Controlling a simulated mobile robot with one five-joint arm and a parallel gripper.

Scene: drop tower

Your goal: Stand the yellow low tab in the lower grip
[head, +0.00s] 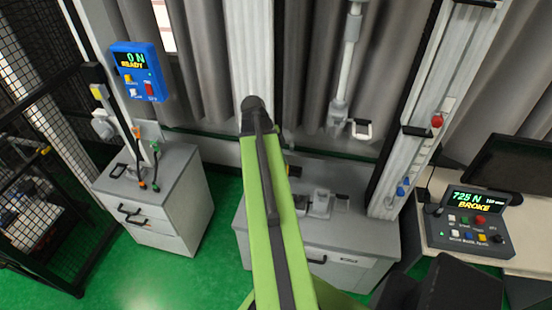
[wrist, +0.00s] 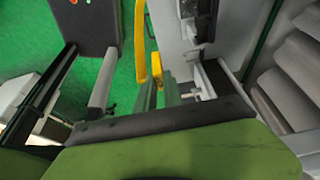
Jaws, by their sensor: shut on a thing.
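In the wrist view, my gripper (wrist: 158,88) has its two green fingers close together, shut on a yellow piece. The yellow low tab (wrist: 141,45) extends beyond the fingertips as a narrow strip, with a blockier yellow part at the fingertips. Grey metal parts (wrist: 200,25) stand close to its right; I cannot tell whether they touch it. In the head view, my green arm covers the gripper and most of the tab. A grey clamp-like fixture (head: 320,204), likely the lower grip, sits on the middle cabinet, right of my arm. I see no tab in it.
Above the fixture hangs a grey rod with a clamp (head: 338,118). A tall rail column (head: 412,130) stands to its right. A console (head: 468,222) reads 725 N, BROKE. A blue box (head: 138,72) at left reads 0 N, READY, above another cabinet (head: 160,205). Green floor shows between the cabinets.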

